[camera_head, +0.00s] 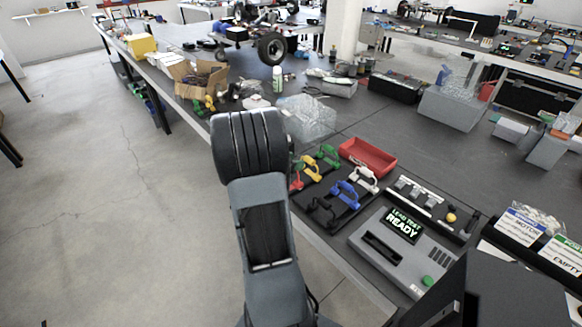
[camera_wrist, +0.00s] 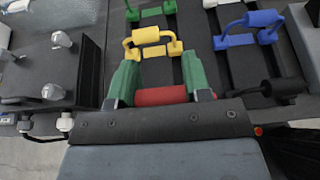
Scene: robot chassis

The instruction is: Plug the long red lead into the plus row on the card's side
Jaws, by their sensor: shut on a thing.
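The red lead (camera_wrist: 160,96) shows as a red grip between the green fingertips of my gripper (camera_wrist: 160,88) in the wrist view. My gripper is shut on it, low at the near end of the lead rack. Part of a red lead (camera_head: 296,182) also shows past my arm in the head view, where my gripper is hidden. The rest of the lead and its plug ends are hidden. A dark block with silver levers (camera_wrist: 60,40) lies left of my gripper. I cannot make out a card or a plus row.
A yellow lead (camera_wrist: 152,37) stands just beyond my gripper, with a green lead (camera_wrist: 152,11) behind it. Blue (camera_wrist: 250,30), white (camera_head: 365,178) and black (camera_head: 322,212) leads stand to the right. A tester reading READY (camera_head: 403,225) and a red tray (camera_head: 368,157) are nearby.

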